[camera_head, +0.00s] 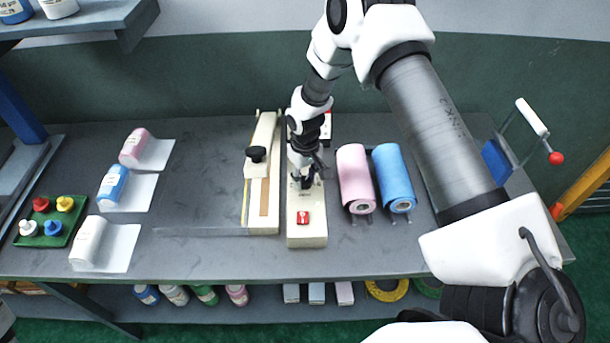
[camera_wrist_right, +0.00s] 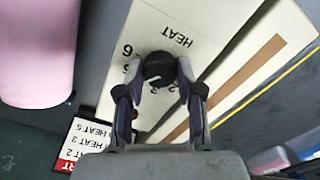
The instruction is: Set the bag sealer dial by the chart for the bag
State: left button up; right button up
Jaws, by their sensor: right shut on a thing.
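The cream bag sealer (camera_head: 307,235) stands mid-table, with a red switch (camera_head: 303,217) at its front and a long sealing bed (camera_head: 264,190) beside it. My right gripper (camera_head: 306,178) points down over the sealer's control box. In the right wrist view, the gripper (camera_wrist_right: 160,88) is shut on the black dial (camera_wrist_right: 158,66), one finger on each side. "HEAT" and a 6 show beside the dial; other marks are partly covered, and the pointer setting cannot be read. The chart (camera_wrist_right: 82,146) shows HEAT 5, HEAT 3 and HEAT 2 lines, its other column cut off. My left gripper is not in view.
Pink, blue and white labelled items lie on pale sheets at left, near a green tray (camera_head: 54,222) of coloured knobs. A clear strip (camera_head: 190,232) lies left of the sealer.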

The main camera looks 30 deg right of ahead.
aim_at(305, 180)
jog(key=shift+s+f+m+p, duration=0.1)
jog(key=shift+m+p, duration=0.05)
jog(key=shift+m, duration=0.65)
jog(key=shift+s+f+m+p, duration=0.1)
jog(key=shift+m+p, duration=0.05)
jog(key=shift+m, duration=0.65)
jog(key=o, duration=1.2)
jog(key=shift+w, duration=0.1)
jog(key=shift+c, duration=0.2)
jog(key=shift+r, duration=0.2)
notch_tip(305, 180, up, 12)
